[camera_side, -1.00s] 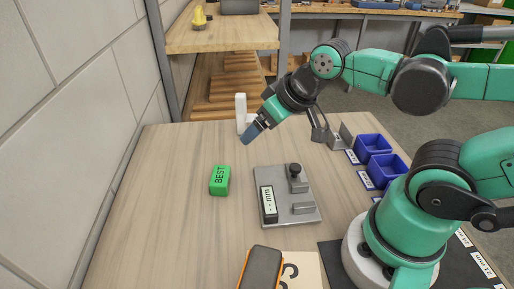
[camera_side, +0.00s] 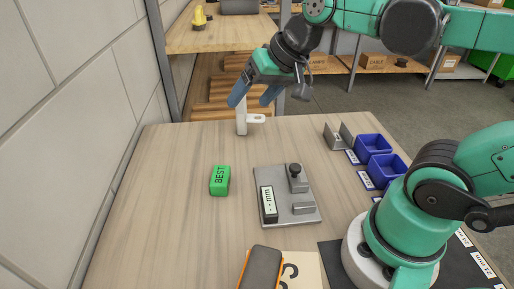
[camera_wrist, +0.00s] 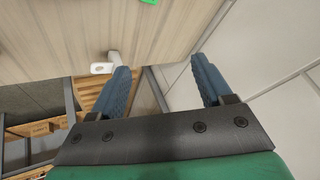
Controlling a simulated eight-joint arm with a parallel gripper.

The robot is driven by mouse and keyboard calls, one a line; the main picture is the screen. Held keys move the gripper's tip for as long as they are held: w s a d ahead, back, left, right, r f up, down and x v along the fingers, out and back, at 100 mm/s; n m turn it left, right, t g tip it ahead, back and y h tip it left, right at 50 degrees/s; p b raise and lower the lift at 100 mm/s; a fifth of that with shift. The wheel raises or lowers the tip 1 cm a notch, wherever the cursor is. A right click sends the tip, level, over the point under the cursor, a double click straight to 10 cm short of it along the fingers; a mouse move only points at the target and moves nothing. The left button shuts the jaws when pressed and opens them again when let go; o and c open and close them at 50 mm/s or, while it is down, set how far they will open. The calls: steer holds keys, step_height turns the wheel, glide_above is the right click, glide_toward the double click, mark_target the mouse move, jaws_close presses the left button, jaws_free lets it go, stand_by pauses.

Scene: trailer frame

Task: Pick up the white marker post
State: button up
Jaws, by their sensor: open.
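The white marker post (camera_side: 241,124) stands upright near the far edge of the wooden table, with a flat white tab with a hole at its right. My gripper (camera_side: 250,104) is open and empty, its two blue fingers pointing down at the height of the post's upper part. One finger partly covers the post's top in the side view. In the wrist view the white post (camera_wrist: 103,67) shows left of the left finger, outside the gap between the fingers (camera_wrist: 160,64). Contact cannot be told.
A green block (camera_side: 220,181) and a grey metal plate with fixtures (camera_side: 290,215) lie mid-table. Blue bins (camera_side: 373,147) and a metal bracket (camera_side: 338,137) stand at right. An orange-edged device (camera_side: 262,268) is in front. A wall (camera_side: 70,130) bounds the left; the table's left part is clear.

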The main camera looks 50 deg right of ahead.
steer(key=w+d+m+y, duration=0.1)
steer(key=w+m+y, duration=0.1)
steer(key=w+m, duration=0.35)
steer(key=m+t+y, duration=0.7)
steer(key=m+t, duration=0.1)
steer(key=m, duration=1.1)
glide_above(243, 118)
steer(key=w, duration=0.3)
steer(key=shift+f, duration=5.1)
steer(key=shift+s+a, duration=0.1)
steer(key=shift+s, duration=0.15)
jaws_close()
